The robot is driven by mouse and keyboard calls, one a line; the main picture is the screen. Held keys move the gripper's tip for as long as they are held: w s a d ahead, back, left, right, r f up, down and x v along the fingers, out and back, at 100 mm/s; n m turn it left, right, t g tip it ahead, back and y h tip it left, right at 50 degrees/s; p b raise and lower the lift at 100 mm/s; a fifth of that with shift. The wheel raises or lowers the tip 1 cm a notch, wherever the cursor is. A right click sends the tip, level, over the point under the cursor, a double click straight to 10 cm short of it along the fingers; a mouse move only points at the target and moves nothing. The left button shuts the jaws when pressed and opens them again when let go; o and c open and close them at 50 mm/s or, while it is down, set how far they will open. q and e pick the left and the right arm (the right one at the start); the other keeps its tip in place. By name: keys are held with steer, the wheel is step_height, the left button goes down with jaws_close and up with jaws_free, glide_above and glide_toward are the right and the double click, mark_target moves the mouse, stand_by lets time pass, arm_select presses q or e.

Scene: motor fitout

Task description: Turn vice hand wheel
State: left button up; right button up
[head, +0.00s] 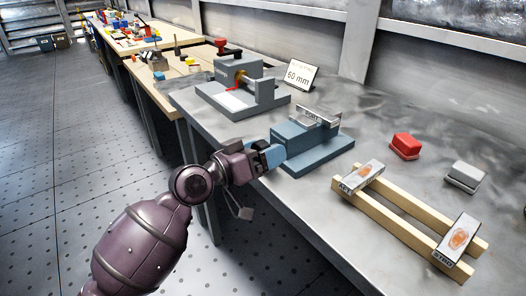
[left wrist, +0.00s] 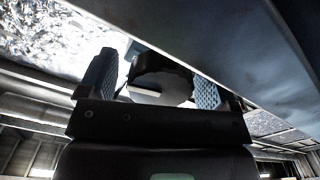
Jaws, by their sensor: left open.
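A blue vice-like block (head: 302,138) stands on a blue base on the grey bench, with a small labelled metal piece (head: 318,117) at its top. My left gripper (head: 272,155) is at the near left end of this block, its fingers open. In the left wrist view, a dark round rim (left wrist: 160,64), which looks like a hand wheel, shows between the two open fingers (left wrist: 158,82). Whether the fingers touch it I cannot tell. In the head view the gripper hides that end of the block. My right gripper is not in view.
A grey fixture with a red handle (head: 229,48) stands behind, by a "60 mm" sign (head: 298,75). Wooden rails (head: 405,228) carry two labelled blocks. Red (head: 405,147) and grey (head: 465,177) blocks lie right. The bench's front edge passes under my left arm.

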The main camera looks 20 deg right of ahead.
arm_select(q)
steer(key=shift+a, duration=0.15)
steer(key=v, duration=1)
steer(key=shift+a, duration=0.25)
steer(key=shift+s+r, duration=0.1)
steer(key=shift+s, duration=0.05)
